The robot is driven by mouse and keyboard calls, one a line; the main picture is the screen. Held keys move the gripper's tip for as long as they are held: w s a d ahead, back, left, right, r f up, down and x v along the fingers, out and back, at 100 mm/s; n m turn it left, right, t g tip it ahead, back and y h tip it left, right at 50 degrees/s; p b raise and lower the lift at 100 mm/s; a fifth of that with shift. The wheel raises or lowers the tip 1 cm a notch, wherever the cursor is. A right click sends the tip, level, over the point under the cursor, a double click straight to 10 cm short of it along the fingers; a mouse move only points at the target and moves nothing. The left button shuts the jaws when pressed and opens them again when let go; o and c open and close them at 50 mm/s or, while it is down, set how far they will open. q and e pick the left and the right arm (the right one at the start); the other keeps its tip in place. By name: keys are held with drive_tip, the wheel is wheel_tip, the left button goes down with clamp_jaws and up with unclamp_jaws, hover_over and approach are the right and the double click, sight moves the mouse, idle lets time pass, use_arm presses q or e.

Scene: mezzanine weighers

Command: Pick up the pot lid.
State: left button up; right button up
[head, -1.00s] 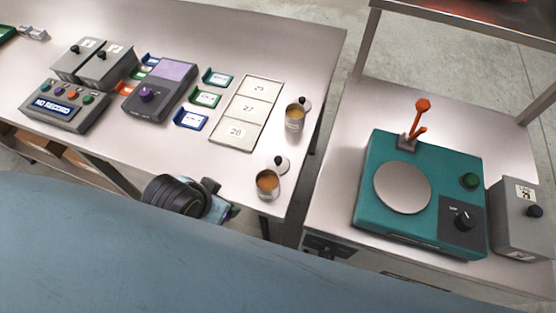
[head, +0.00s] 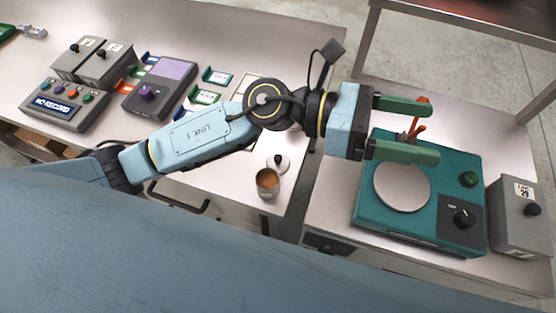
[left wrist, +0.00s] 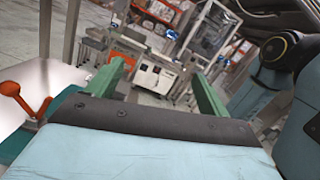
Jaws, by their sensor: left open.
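A small metal pot (head: 267,184) with brown contents stands near the front right corner of the left bench. A small lid with a black knob (head: 281,162) is just behind it, apart from my gripper. A second pot and its knobbed lid are hidden behind my arm in the head view. My left gripper (head: 432,131) is open with green fingers, empty, raised over the teal scale to the right of the lid. It also shows open in the left wrist view (left wrist: 158,72), with only distant room between the fingers. My right gripper is not in view.
The teal scale (head: 455,165) has a round plate (head: 402,187) and an orange lever (head: 423,107) close to my fingers. A grey box (head: 518,225) stands at its right. A gap separates the benches. Card holders, a purple device (head: 160,88) and a record box (head: 65,105) occupy the left bench.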

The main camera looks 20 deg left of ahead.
use_arm(q)
wheel_tip(320, 180, down, 5)
drive_tip(key=s+m+g+y, duration=0.1)
drive_tip(key=m+g+y, duration=0.1)
drive_tip(key=m+y, duration=0.25)
drive_tip(key=m+t+y, duration=0.2)
drive_tip(key=m+y, duration=0.6)
drive_tip(key=y, duration=0.7)
hover_over(278, 157)
wheel_tip(278, 157, down, 12)
drive_tip(key=f, duration=0.1)
drive_tip(key=shift+n, duration=0.25)
wheel_tip(278, 157, down, 6)
drive_tip(key=shift+a+f+p, duration=0.1)
drive_tip(key=shift+f+p, duration=0.05)
drive_tip(key=shift+p, duration=0.15)
drive_tip(key=shift+f+p, duration=0.45)
drive_tip(key=shift+f, duration=2.65)
drive_tip(key=shift+c, duration=0.3)
drive_tip(key=c, duration=1)
